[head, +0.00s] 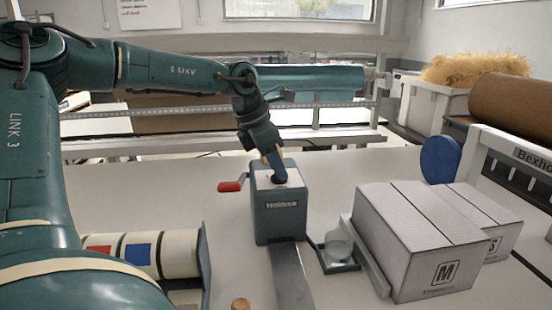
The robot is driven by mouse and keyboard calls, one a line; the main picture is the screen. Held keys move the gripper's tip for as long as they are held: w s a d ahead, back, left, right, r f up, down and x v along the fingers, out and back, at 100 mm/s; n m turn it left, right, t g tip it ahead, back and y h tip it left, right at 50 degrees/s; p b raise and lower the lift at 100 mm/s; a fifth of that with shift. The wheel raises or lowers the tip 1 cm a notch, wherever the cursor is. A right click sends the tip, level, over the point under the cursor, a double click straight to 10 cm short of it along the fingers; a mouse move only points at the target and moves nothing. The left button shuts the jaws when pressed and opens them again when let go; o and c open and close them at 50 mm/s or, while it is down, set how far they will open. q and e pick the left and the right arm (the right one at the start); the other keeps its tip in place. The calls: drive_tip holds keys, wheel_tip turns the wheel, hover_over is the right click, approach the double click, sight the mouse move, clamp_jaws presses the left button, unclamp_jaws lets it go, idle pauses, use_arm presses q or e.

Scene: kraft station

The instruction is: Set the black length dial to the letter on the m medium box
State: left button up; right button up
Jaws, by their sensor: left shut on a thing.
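A grey-blue dispenser (280,220) with a red-handled crank (230,186) on its left side stands in the middle of the table. My left gripper (279,172) reaches down onto its top and is shut at the pale plate there, where the black length dial is. The gripper covers the dial, so its letters and setting cannot be read. The m medium box (410,240) is a pale carton to the right, with a framed black "M" on its front face. My right gripper is not in view.
A second carton (505,240) marked "S" stands behind the M box. A glass jar (339,246) sits in a small tray beside the dispenser. A blue disc (440,160) stands behind the boxes. A rack of tape rolls (180,254) is at left.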

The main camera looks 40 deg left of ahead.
use_arm(q)
drive_tip(key=shift+m+h+p, duration=0.3)
drive_tip(key=shift+m, duration=0.5)
drive_tip(key=o, duration=1)
drive_tip(key=v, duration=1.3)
drive_tip(key=shift+w+r, duration=0.15)
